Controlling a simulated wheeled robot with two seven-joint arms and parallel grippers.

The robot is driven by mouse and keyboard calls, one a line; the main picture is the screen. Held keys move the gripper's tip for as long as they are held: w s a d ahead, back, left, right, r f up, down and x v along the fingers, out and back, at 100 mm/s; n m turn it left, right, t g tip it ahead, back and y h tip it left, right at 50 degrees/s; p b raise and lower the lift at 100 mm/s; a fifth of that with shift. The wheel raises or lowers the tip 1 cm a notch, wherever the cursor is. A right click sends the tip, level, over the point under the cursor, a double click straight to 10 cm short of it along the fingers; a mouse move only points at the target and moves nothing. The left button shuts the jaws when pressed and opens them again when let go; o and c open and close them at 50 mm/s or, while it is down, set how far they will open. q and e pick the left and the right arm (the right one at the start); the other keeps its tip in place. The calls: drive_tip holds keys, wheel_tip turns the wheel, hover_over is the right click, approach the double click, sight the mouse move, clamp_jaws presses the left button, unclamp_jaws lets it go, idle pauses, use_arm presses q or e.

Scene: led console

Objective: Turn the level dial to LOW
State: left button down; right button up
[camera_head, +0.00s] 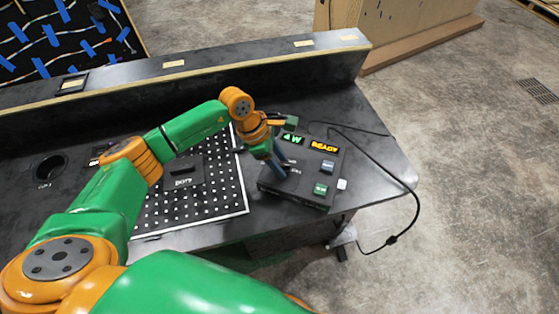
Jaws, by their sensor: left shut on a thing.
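The black LED console (312,190) sits near the table's right end. An amber display on it reads READY (324,147). A smaller green display (292,139) is partly covered, and only the end of its text, with a W, shows. My left gripper (281,166) reaches down onto the console's left part, below the green display. It is shut on the level dial, which the fingers hide, so I cannot read its pointer. My right gripper is not in view.
A blue-grey button (327,166) and a green button (320,188) sit on the console's right side. A black cable (400,180) hangs over the right edge. A raised ledge (215,63) runs behind.

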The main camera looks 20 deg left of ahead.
use_arm(q)
drive_tip(key=n, duration=0.2)
drive_tip(key=n+t+p, duration=0.1)
drive_tip(key=n, duration=0.1)
drive_tip(key=shift+s+d+t+y, duration=0.1)
drive_tip(key=shift+s+t+y, duration=0.1)
drive_tip(key=shift+t+y, duration=0.15)
drive_tip(key=n+t+y, duration=0.1)
drive_tip(key=n, duration=0.3)
drive_tip(key=shift+d, duration=0.1)
drive_tip(key=n+y, duration=0.1)
drive_tip(key=n, duration=0.1)
drive_tip(key=shift+s+d+f+n+t+b, duration=0.1)
drive_tip(key=shift+n+t+b, duration=0.15)
drive_tip(key=shift+n+b, duration=0.15)
drive_tip(key=n+y+b, duration=0.1)
drive_tip(key=n, duration=0.1)
drive_tip(key=shift+d+n, duration=0.1)
drive_tip(key=shift+n, duration=0.3)
drive_tip(key=n+y+b, duration=0.1)
drive_tip(key=n, duration=0.2)
drive_tip(key=n+y+b, duration=0.1)
drive_tip(key=n, duration=0.1)
drive_tip(key=shift+d+n+y+b, duration=0.2)
drive_tip(key=shift+n+y+b, duration=0.05)
drive_tip(key=shift+n+b, duration=0.15)
drive_tip(key=shift+c, duration=1.8)
unclamp_jaws()
